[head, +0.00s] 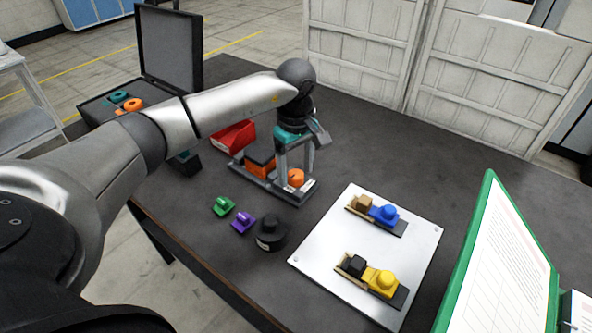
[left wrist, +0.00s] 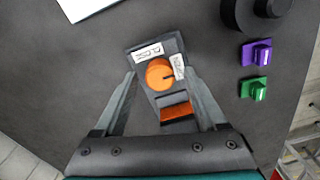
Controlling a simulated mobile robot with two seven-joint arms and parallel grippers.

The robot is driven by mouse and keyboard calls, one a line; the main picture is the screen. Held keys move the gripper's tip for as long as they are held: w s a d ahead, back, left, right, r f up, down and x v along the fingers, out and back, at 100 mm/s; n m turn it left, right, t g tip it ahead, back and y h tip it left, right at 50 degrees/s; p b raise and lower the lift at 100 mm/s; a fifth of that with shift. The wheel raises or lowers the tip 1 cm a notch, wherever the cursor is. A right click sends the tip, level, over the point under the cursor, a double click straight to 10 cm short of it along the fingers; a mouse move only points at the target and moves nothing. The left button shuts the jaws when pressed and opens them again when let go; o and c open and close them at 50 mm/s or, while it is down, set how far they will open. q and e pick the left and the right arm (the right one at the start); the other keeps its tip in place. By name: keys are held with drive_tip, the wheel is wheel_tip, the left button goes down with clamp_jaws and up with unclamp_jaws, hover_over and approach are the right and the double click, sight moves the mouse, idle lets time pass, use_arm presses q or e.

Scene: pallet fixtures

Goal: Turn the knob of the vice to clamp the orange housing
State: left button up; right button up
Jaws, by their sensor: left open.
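The vice (head: 300,195) is a dark block on the table with an orange knob (head: 295,178) at its near end. The orange housing (head: 258,166) sits in it behind the knob, partly hidden by my gripper. My left gripper (head: 297,172) points down over the vice, open, its fingers on either side of the knob. In the left wrist view the knob (left wrist: 159,74) lies between the open fingertips (left wrist: 160,77), with gaps visible. A dark pointer line on it points right, toward a white label (left wrist: 178,67); another label (left wrist: 148,53) is beside it. The housing (left wrist: 176,111) lies nearer the palm.
Green (head: 223,206) and purple (head: 243,222) pieces and a black round part (head: 270,234) stand in front. A white plate (head: 330,232) with blue and yellow fixtures is at right. A red bin (head: 232,137) is behind; an open black case (head: 170,50) stands back left.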

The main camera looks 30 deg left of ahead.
use_arm(q)
drive_tip(key=shift+f, duration=0.25)
clamp_jaws()
idle(0.5)
